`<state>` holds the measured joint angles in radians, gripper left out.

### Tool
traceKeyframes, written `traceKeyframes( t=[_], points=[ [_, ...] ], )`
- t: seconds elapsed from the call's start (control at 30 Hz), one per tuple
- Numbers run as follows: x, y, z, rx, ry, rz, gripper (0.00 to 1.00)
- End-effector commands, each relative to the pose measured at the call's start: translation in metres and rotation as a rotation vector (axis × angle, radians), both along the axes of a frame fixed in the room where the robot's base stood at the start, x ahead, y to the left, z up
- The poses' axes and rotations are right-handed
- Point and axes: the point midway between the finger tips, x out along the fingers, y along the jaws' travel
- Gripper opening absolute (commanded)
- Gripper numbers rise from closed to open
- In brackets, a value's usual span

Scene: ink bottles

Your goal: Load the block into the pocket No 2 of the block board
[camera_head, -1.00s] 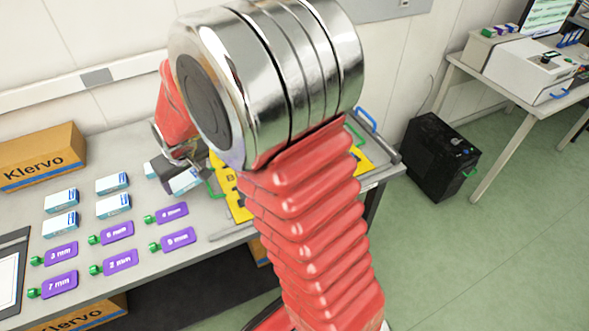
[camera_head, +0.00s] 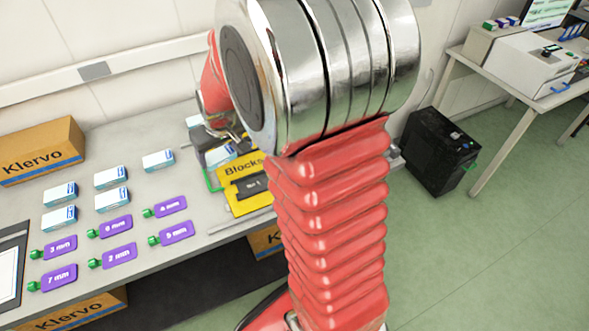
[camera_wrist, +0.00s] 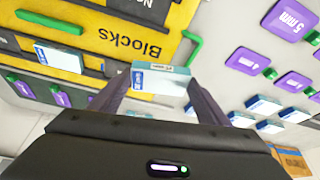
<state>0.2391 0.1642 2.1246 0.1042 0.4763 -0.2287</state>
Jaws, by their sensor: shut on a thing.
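My gripper (camera_wrist: 157,88) is shut on a white and blue block (camera_wrist: 163,78), seen between its two fingers in the wrist view. In the head view the held block (camera_head: 219,156) is at the left end of the yellow block board (camera_head: 250,203), partly behind my arm. The wrist view shows the board (camera_wrist: 105,28) upside down with the word "Blocks", dark pockets and cut-off "No" labels. Another white and blue block (camera_wrist: 58,57) lies at a dark pocket there. I cannot read which pocket is No 2, nor tell the held block's height above the board.
Several white and blue boxes (camera_head: 110,177) stand on the table left of the board. Purple tags (camera_head: 117,227) with green ends lie in front of them. A cardboard Klervo box (camera_head: 42,152) stands at the back left.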

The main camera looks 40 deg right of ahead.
Motion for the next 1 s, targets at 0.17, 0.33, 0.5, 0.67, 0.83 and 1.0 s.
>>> traceKeyframes(
  t=[0.17, 0.33, 0.5, 0.67, 0.83, 1.0],
  points=[
    [-0.027, -0.052, 0.013, 0.000, 0.001, -0.056, 0.46],
    [-0.056, -0.094, 0.023, 0.000, 0.001, -0.100, 0.46],
    [-0.088, -0.131, 0.034, 0.002, -0.003, -0.142, 0.46],
    [-0.116, -0.157, 0.042, 0.003, -0.008, -0.176, 0.46],
    [-0.132, -0.170, 0.046, 0.003, -0.012, -0.190, 0.46],
    [-0.135, -0.172, 0.047, 0.004, -0.013, -0.193, 0.46]
  ],
)
